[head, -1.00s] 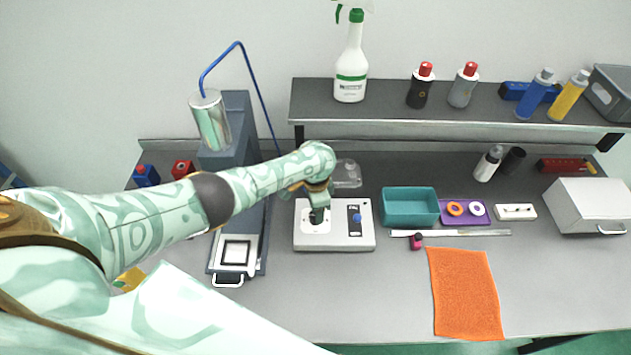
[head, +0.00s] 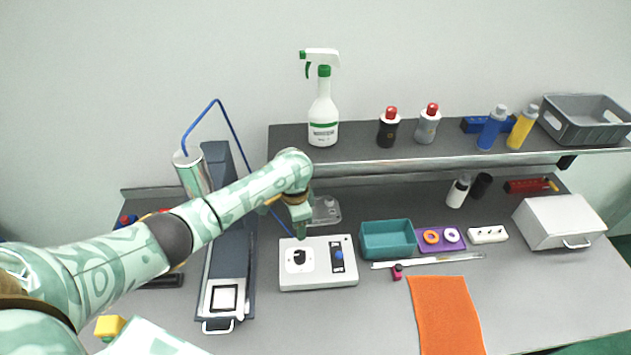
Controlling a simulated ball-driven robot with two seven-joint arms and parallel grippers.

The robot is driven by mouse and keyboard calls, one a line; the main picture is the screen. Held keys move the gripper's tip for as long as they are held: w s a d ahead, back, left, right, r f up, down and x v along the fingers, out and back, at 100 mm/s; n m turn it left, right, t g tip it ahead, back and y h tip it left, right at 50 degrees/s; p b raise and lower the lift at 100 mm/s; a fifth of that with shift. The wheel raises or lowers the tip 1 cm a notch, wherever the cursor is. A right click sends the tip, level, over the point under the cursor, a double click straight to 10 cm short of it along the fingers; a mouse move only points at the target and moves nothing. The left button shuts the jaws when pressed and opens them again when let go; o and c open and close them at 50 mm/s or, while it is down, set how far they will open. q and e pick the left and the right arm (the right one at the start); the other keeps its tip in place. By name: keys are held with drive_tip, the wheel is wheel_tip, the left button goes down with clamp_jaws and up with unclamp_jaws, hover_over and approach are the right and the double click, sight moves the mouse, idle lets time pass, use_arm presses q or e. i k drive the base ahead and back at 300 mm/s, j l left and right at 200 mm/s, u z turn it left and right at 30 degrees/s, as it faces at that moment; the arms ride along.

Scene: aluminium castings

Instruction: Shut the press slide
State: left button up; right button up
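The press (head: 235,180) is a tall dark grey-blue body at the left, with a metal cylinder and a blue hose on top. Its slide (head: 216,311) lies out at the front of the press bed, carrying a pale plate with a square frame. A light handle (head: 218,329) is on the slide's front end. My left gripper (head: 300,230) points down above the back edge of a white control box, to the right of the press and apart from the slide. Its fingers are small and seen from behind, so their opening is unclear. My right gripper is not in view.
The white control box (head: 318,279) with a blue knob stands right of the press. A teal tray (head: 388,254), a purple holder (head: 454,247) and an orange cloth (head: 445,315) lie farther right. A yellow object (head: 109,326) is at the lower left.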

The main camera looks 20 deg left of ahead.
sight(223, 305)
drive_tip(key=k, duration=1.5)
